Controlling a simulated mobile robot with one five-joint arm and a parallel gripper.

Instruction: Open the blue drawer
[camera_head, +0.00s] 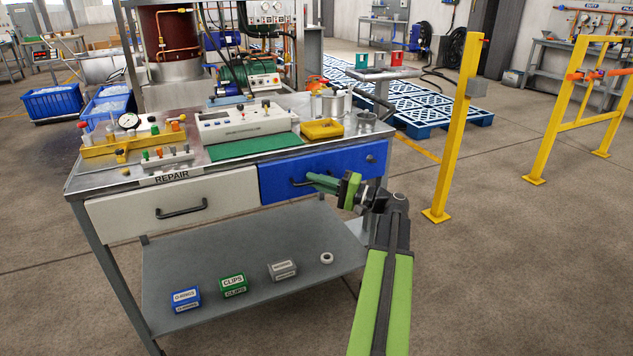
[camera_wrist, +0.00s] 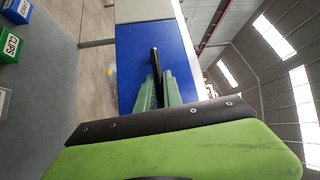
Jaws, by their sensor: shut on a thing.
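The blue drawer (camera_head: 332,165) is in the right half of the workbench front in the head view. Its front lies close to flush with the bench edge, and whether it stands out a little I cannot tell. It also shows in the wrist view (camera_wrist: 133,62). Its dark bar handle (camera_wrist: 155,62) runs between my finger pads. My gripper (camera_head: 312,180) reaches the drawer front from the right and is shut on the handle. The green fingers (camera_wrist: 157,92) hide part of the handle.
A white drawer (camera_head: 130,208) with a black handle is to the left. The grey lower shelf (camera_head: 215,285) carries small boxes and a white ring. The benchtop holds a yellow tray (camera_head: 322,129) and instruments. A yellow post (camera_head: 458,130) stands to the right, with open floor before it.

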